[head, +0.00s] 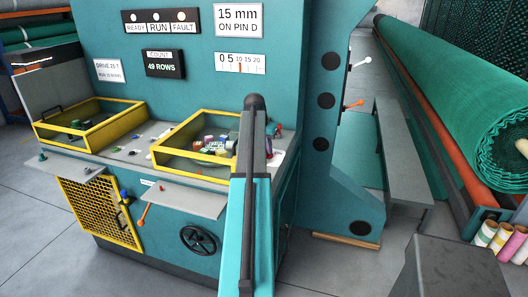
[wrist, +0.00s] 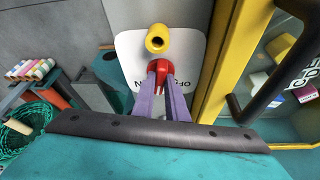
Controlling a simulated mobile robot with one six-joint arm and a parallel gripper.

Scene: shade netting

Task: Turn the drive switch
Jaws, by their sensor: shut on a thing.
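The red switch knob (wrist: 161,66) sits on a white plate (wrist: 130,46) in the wrist view. The plate's lettering is upside down there and partly covered by my fingers; "OFF" can be made out. A short yellow cylinder with a dark hole (wrist: 157,38) stands at the plate beyond the knob. My gripper (wrist: 160,76) has two purple fingers, closed on the red knob from both sides.
In the wrist view a yellow frame (wrist: 222,60) and a dark handle stand close at the right. In the head view the teal machine (head: 190,70) carries two yellow-framed trays (head: 90,118). A green netting roll (head: 450,110) lies at the right.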

